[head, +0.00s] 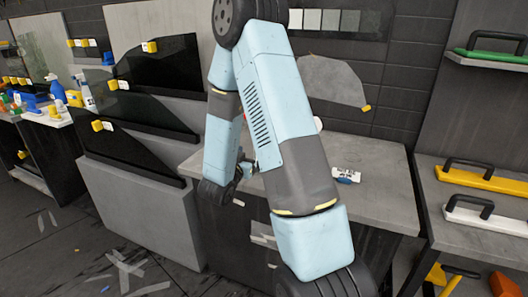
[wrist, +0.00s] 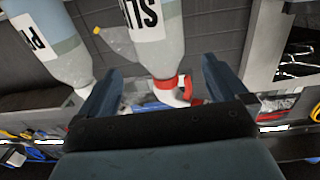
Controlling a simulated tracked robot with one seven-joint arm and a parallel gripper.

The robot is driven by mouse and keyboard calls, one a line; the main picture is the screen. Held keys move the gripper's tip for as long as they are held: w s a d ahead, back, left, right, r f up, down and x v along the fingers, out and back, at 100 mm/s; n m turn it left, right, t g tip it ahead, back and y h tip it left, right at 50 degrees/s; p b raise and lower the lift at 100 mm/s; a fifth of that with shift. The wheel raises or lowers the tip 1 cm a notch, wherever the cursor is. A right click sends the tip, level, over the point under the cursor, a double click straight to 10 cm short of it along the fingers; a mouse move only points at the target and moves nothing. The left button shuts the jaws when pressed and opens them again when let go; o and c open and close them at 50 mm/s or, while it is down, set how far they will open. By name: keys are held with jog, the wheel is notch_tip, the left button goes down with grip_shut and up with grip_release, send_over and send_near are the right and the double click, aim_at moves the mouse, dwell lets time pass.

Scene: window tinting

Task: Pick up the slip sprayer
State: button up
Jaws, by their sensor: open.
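The slip sprayer (wrist: 158,50) is a pale bottle with a white label reading "SLI" and a red trigger head. In the wrist view it appears upside down, its neck and red head between the two fingers of my gripper (wrist: 160,88). The gripper is open, with a visible gap between the bottle and each finger. A similar bottle (wrist: 55,40) with a label beginning "PR" is to its left, outside the left finger. In the head view my arm hides most of the gripper and the sprayer.
A grey workbench (head: 385,165) carries a small white-and-blue item (head: 345,175). Shelves with yellow and white handled tools (head: 485,180) stand at the right. Dark panels with yellow tags (head: 150,47) stand at the left, beyond which is a cluttered bench with a blue spray bottle (head: 57,90).

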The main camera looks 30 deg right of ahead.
jog(key=x, duration=1.1)
jog(key=shift+w+d, duration=0.2)
jog(key=shift+d, duration=0.05)
jog(key=c, duration=1.1)
jog(key=shift+r, duration=0.2)
jog(key=s+a+r, duration=0.1)
jog(key=r, duration=0.2)
jog(key=s+a+r, duration=0.1)
jog(key=r, duration=0.2)
jog(key=s+a+r, duration=0.1)
jog(key=r, duration=0.2)
jog(key=shift+s+a, duration=0.2)
jog(key=shift+s, duration=0.2)
jog(key=s+a+r, duration=0.3)
jog(key=s+a, duration=0.2)
jog(key=s, duration=0.2)
jog(key=shift+a+r, duration=0.35)
